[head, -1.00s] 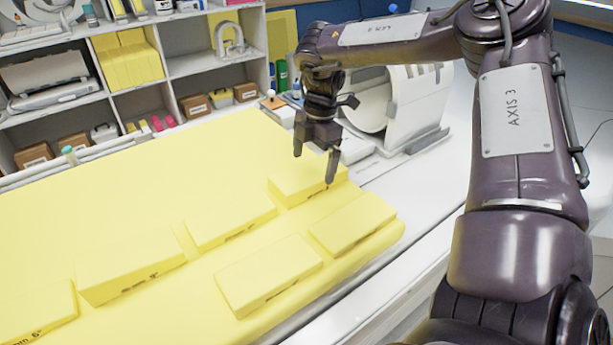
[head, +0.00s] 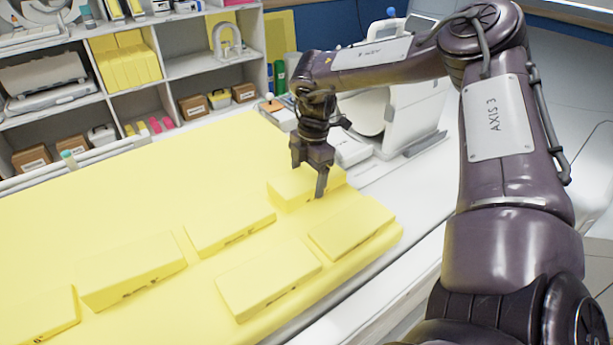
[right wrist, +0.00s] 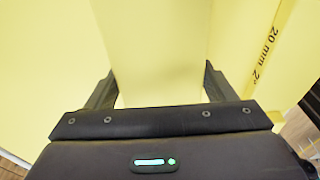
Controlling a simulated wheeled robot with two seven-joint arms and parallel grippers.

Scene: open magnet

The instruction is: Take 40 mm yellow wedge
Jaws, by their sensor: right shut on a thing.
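My right gripper (head: 309,180) points down at the yellow wedge (head: 284,191) at the back right of the padded yellow table top. In the right wrist view the fingers stand on either side of this wedge (right wrist: 157,50), shut on it. Its size label cannot be read, so I cannot tell if it is the 40 mm one. It appears to rest on the table top. A neighbouring wedge (right wrist: 272,50) in the right wrist view is marked "20 mm 2°". My left gripper is not in view.
Several other yellow wedges lie near the front, among them one at front right (head: 352,226), one at front middle (head: 268,277) and one at left (head: 132,270). The yellow table top (head: 120,190) is clear towards the back. A white shelf unit (head: 185,66) stands behind.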

